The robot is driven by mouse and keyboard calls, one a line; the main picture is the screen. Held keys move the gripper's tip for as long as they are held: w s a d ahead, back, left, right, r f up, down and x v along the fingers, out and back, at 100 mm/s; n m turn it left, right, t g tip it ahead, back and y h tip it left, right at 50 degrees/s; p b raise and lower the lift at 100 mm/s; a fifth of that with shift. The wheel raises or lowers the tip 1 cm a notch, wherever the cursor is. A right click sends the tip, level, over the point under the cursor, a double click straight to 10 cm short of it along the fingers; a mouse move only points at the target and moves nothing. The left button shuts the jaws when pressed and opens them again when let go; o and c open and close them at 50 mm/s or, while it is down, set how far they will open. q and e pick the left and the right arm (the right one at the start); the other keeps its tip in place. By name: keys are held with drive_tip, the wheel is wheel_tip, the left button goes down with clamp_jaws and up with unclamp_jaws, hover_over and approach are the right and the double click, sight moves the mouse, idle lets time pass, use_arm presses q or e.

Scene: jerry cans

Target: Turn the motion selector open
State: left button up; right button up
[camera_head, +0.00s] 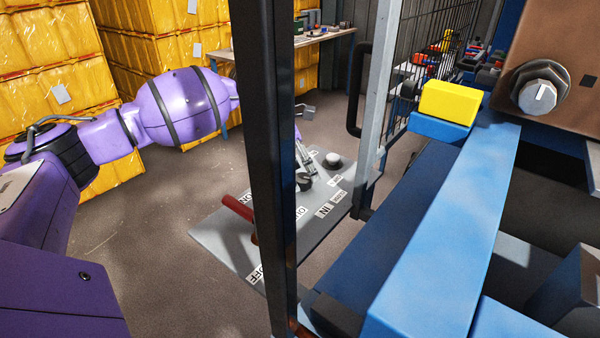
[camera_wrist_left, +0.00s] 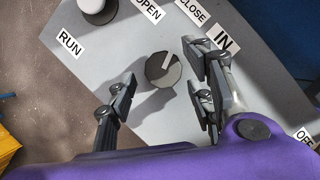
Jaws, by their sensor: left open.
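A grey control panel (camera_head: 215,232) lies low behind a dark upright post. It bears a dark round knob with a pale pointer line, which shows in the left wrist view (camera_wrist_left: 163,70), near the OPEN (camera_wrist_left: 148,9) and CLOSE (camera_wrist_left: 190,11) labels. The pointer tilts toward the upper right in that view. My left gripper (camera_wrist_left: 160,76) is open, with its fingers on either side of the knob; contact cannot be told. In the head view the post hides much of this gripper (camera_head: 304,164). My right gripper is not in view.
A white-topped button (camera_head: 332,160) and a red handle (camera_head: 237,207) are also on the panel. The dark post (camera_head: 262,130) and a grey door frame (camera_head: 380,100) stand close by. Blue beams (camera_head: 450,210) fill the right. Yellow stacks (camera_head: 45,80) stand at left.

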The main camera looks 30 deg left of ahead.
use_arm(q)
drive_tip(key=shift+w+d+f, duration=0.2)
drive_tip(key=shift+f, duration=0.5)
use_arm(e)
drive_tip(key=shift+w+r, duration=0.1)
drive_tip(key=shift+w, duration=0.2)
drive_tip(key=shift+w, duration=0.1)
use_arm(q)
drive_tip(key=c, duration=1.1)
drive_tip(key=shift+o, duration=0.2)
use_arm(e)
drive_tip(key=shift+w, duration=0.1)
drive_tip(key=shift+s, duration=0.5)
